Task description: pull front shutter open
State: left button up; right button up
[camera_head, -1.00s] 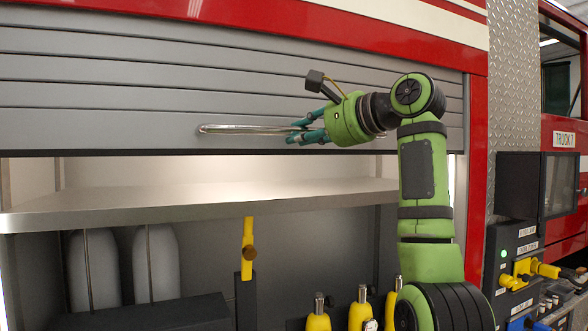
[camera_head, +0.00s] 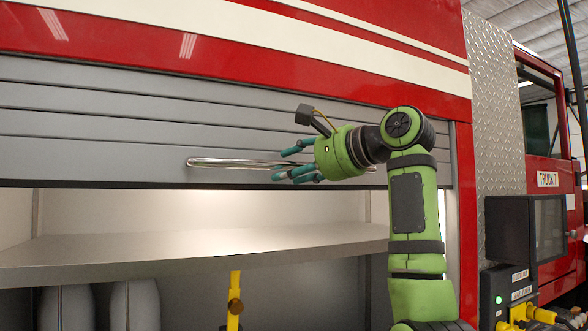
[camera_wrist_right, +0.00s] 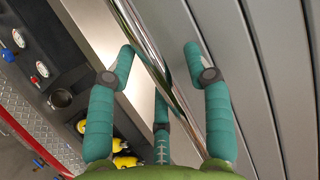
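The grey slatted front shutter (camera_head: 100,121) spans the compartment opening of the red truck and is part way up, its lower edge above the shelf. A shiny metal handle bar (camera_head: 228,163) runs along its lower part. My right gripper (camera_head: 283,165) is at the right part of this bar. In the right wrist view the bar (camera_wrist_right: 143,38) passes between my right gripper's (camera_wrist_right: 160,54) spread teal fingers, two at the sides and one below. The fingers look open, with gaps beside the bar; I cannot tell whether any touches it. My left gripper is not in view.
Below the shutter is a lit shelf (camera_head: 200,253), with pale bottles (camera_head: 135,305) and a yellow-handled tool (camera_head: 235,295) under it. A dark screen box (camera_head: 525,230) and yellow valve (camera_head: 530,315) stand at the right. Red truck bodywork (camera_head: 220,55) lies above the shutter.

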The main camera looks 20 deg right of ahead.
jog(key=shift+s+d, duration=0.1)
jog(key=shift+s, duration=0.05)
jog(key=v, duration=1.1)
jog(key=shift+s+r, duration=0.2)
jog(key=shift+s, duration=0.1)
jog(key=shift+d, duration=0.1)
